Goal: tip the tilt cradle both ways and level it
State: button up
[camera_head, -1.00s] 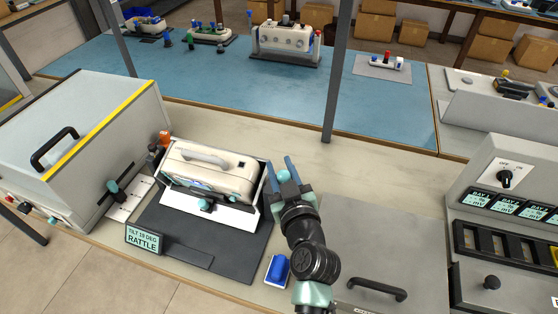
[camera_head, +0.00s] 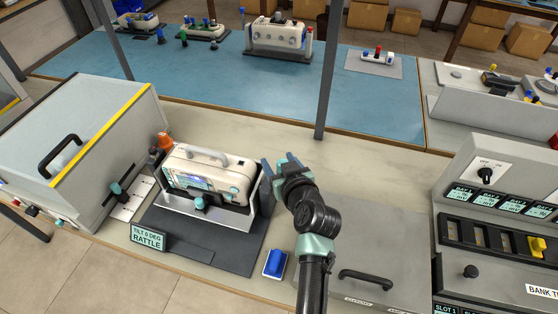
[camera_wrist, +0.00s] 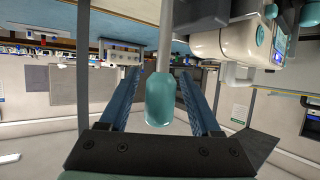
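A teal knob (camera_head: 200,204) sits at the cradle's front. A sign (camera_head: 148,239) reads RATTLE and a small tilt angle, seemingly 8 DEG. My gripper (camera_head: 280,163) is at the cradle's right end, blue fingers apart. In the wrist view, a teal grip on a grey rod (camera_wrist: 160,100) stands between the open fingers (camera_wrist: 159,72), with gaps visible on both sides. Where the rod joins is unclear.
A large grey box with a yellow edge (camera_head: 105,124) stands left of the cradle. A blue rocker switch (camera_head: 275,263) lies front right. A grey lid with a black handle (camera_head: 366,280) and a switch panel (camera_head: 500,185) are to the right. A grey post (camera_head: 327,75) rises behind.

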jog(key=shift+s+r, duration=0.1)
jog(key=b+v, duration=0.1)
jog(key=v, duration=1.1)
jog(key=shift+s, duration=0.4)
jog(key=shift+d, duration=0.1)
